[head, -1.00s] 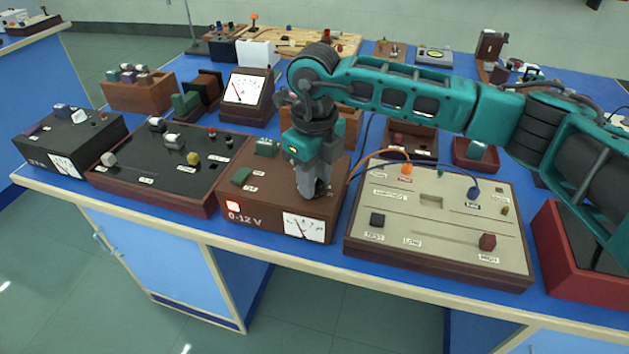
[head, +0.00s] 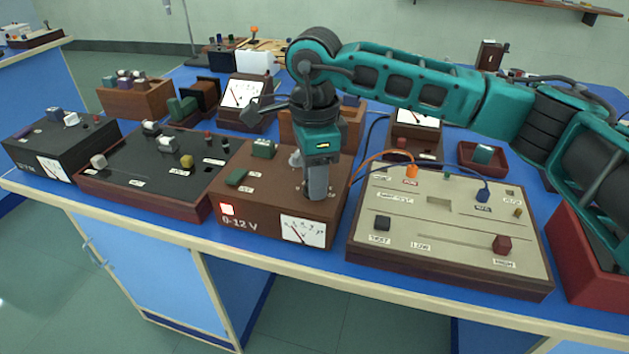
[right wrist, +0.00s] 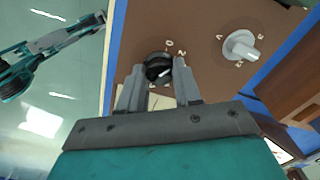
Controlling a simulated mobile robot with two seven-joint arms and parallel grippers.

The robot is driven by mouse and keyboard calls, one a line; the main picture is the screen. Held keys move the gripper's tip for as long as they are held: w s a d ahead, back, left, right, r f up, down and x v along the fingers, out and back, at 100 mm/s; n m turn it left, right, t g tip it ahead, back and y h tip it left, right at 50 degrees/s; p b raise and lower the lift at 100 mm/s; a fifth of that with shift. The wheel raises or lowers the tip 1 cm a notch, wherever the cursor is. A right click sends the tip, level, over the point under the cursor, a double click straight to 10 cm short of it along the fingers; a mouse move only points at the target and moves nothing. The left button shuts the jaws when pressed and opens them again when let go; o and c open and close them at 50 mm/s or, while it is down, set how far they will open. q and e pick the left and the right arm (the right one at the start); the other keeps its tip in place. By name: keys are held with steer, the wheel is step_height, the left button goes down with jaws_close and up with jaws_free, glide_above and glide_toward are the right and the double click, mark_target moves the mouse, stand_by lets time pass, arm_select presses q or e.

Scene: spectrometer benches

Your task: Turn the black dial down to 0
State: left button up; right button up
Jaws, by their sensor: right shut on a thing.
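The black dial (right wrist: 157,68) sits on the top of the brown 0-12 V box (head: 262,206), with small pale labels around it. A pale line shows on its face; I cannot read for sure which label it points to. In the head view my right gripper hides the dial. My right gripper (head: 316,196) points straight down onto the box's top right part. In the right wrist view its two grey fingers (right wrist: 156,80) stand on either side of the dial, shut on it. A teal arm, apparently my left, shows at the upper left there; its jaws are unclear.
A beige panel (head: 450,215) with cables stands close on the right.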

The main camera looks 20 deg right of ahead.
steer(key=n+b, duration=0.1)
steer(key=n, duration=0.1)
steer(key=shift+n, duration=1.2)
steer(key=shift+n+b, duration=0.4)
steer(key=shift+n, duration=0.4)
arm_select(q)
steer(key=shift+w+d+f, duration=0.2)
steer(key=shift+w+f, duration=0.1)
steer(key=shift+f, duration=0.25)
arm_select(e)
steer(key=shift+n, duration=0.3)
arm_select(q)
steer(key=shift+s+f, duration=0.15)
arm_select(e)
steer(key=o, duration=1)
steer(key=shift+o, duration=0.2)
arm_select(q)
steer(key=shift+a+r+p, duration=0.15)
steer(key=shift+r+p, duration=0.4)
steer(key=shift+p, duration=0.15)
arm_select(e)
step_height(320, 180, up, 13)
